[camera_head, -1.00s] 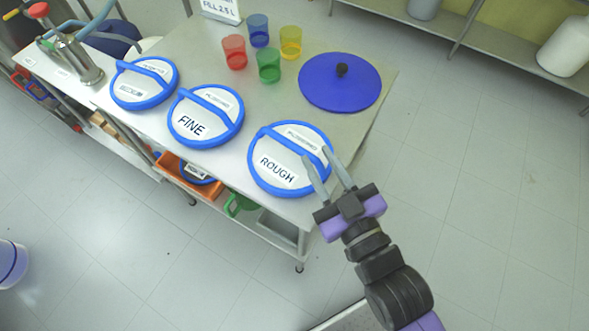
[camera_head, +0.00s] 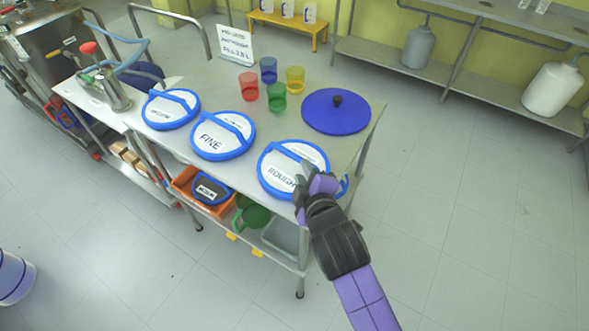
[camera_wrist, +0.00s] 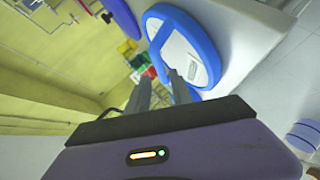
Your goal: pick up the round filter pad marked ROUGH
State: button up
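The round filter pad marked ROUGH (camera_head: 280,180) lies on the table's front right corner, white with a blue rim and a blue bar handle. My gripper (camera_head: 309,180) is at its right edge and covers part of the rim in the head view; the fingertips are hard to make out there. In the wrist view, my gripper (camera_wrist: 160,76) has its two grey fingers apart, with the tips close to the blue handle of a white pad (camera_wrist: 178,52). I cannot tell whether they touch the handle.
The FINE pad (camera_head: 222,136) and a third similar pad (camera_head: 171,109) lie to the left on the metal table (camera_head: 205,85). Coloured cups, including a green one (camera_head: 277,97), and a blue lid (camera_head: 336,112) stand behind. Floor to the right is clear.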

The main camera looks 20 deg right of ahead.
aim_at(296, 159)
jog(key=x, duration=0.5)
jog(key=p+x, duration=0.1)
jog(key=x, duration=0.1)
jog(key=shift+w+a, duration=0.25)
jog(key=shift+c, duration=0.2)
grip_shut()
jog(key=shift+r, duration=0.1)
dwell(0.9)
